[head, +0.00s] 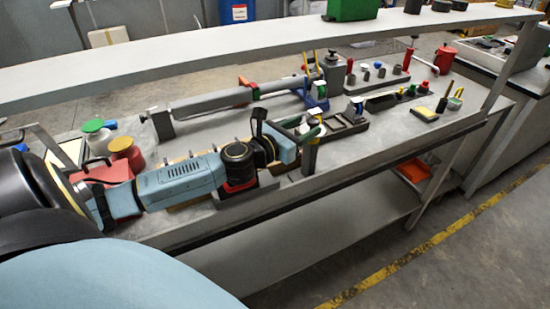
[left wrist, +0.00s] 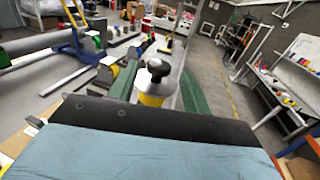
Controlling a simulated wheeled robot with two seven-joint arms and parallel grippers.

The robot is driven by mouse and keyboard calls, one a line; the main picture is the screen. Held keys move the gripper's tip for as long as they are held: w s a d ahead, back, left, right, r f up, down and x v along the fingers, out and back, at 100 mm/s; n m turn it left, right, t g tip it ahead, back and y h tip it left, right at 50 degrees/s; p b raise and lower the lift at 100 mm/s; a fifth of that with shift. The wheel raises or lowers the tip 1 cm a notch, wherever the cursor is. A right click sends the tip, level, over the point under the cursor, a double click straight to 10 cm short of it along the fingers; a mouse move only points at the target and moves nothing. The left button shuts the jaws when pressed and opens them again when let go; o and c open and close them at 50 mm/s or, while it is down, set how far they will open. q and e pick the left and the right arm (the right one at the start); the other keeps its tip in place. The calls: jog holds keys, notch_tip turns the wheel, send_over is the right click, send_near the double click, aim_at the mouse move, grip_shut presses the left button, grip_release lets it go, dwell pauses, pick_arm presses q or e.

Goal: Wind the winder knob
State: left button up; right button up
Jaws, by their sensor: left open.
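The winder knob (left wrist: 158,68) shows in the left wrist view as a black rounded top above a pale disc and a yellow body (left wrist: 153,92). My left gripper (left wrist: 160,88) has its two green fingers apart, one on each side of the knob. I see a gap on the right side of the knob; whether the left finger touches it I cannot tell. In the head view my left gripper (head: 305,130) reaches from the left over the bench to a small upright post (head: 309,156). The knob is mostly hidden there by the fingers. My right gripper is not in view.
The grey bench (head: 350,185) carries a long grey cylinder (head: 212,101) behind my arm, a dark tray (head: 345,126), and several small tools to the right. A red container (head: 126,152) stands at the left. A long shelf (head: 250,43) runs above the back.

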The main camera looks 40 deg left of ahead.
pick_arm(q)
jog(key=s, duration=1)
jog(key=s+d+f+m+g+h, duration=0.1)
jog(key=s+d+f+m+h, duration=0.2)
jog(key=d+m, duration=0.5)
jog(key=s+a+f+m+g, duration=0.1)
jog(key=f+m+g, duration=0.1)
jog(key=f+m, duration=0.4)
jog(key=s+a+f+m+g+y+b, duration=0.1)
jog(key=f+m, duration=0.5)
jog(key=f, duration=1.1)
jog(key=shift+s+a+f+m+g+y, duration=0.35)
jog(key=shift+s+g, duration=0.2)
jog(key=shift+g, duration=0.55)
jog(key=shift+o, duration=0.2)
